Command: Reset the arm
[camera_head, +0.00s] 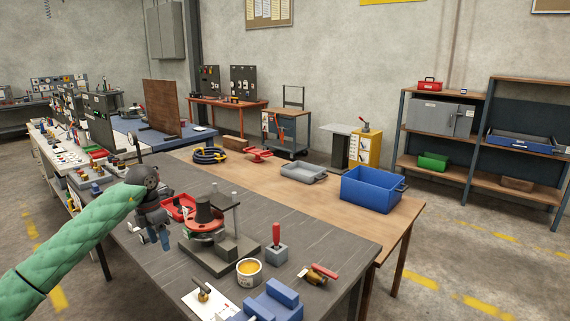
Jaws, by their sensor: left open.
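My left arm, in a pale green sleeve, comes in from the left over the grey worktable (330,228). My left gripper (154,238) points down near the table's left side. Its jaws are open, and I see nothing held between them. Just to its right stands a dark fixture (236,246) with upright posts. A dark, tapered piece with a red flange (204,217) sits upright on it, apart from the gripper. A red tray (178,207) lies behind the gripper, partly hidden. My right gripper is not in view.
A yellow-filled tin (249,272), a red-handled tool in a grey block (277,246), a brass piece with a red handle (318,274) and blue blocks (270,303) stand at the front. A blue bin (370,190) and grey tray (303,172) stand on the wooden table behind.

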